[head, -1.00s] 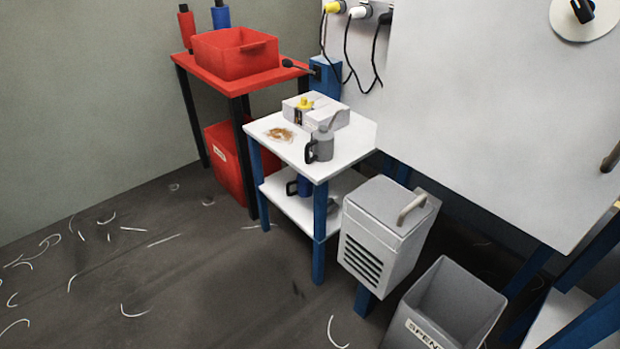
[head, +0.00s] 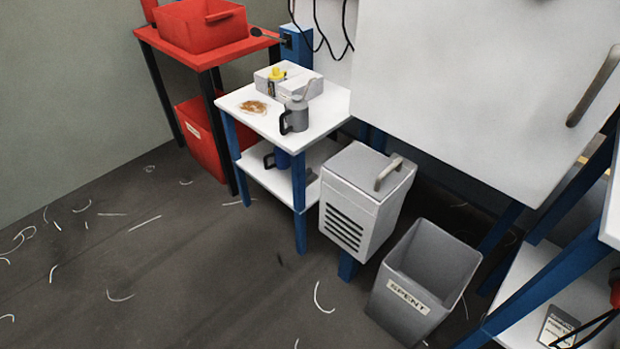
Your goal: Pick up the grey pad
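I cannot make out a grey pad for certain in the head view. A small flat grey item with a pale label (head: 558,327) lies on the white lower shelf at the bottom right, partly cut off by the frame edge, and I cannot tell what it is. Neither of my grippers is in view.
A small white table (head: 325,112) holds a white box (head: 300,88), a grey jug (head: 296,117) and a brown smear. A grey vented unit (head: 360,200) and a grey bin marked SPENT (head: 405,292) stand right of it. A red bench (head: 215,55) stands behind. Pale strands litter the open floor.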

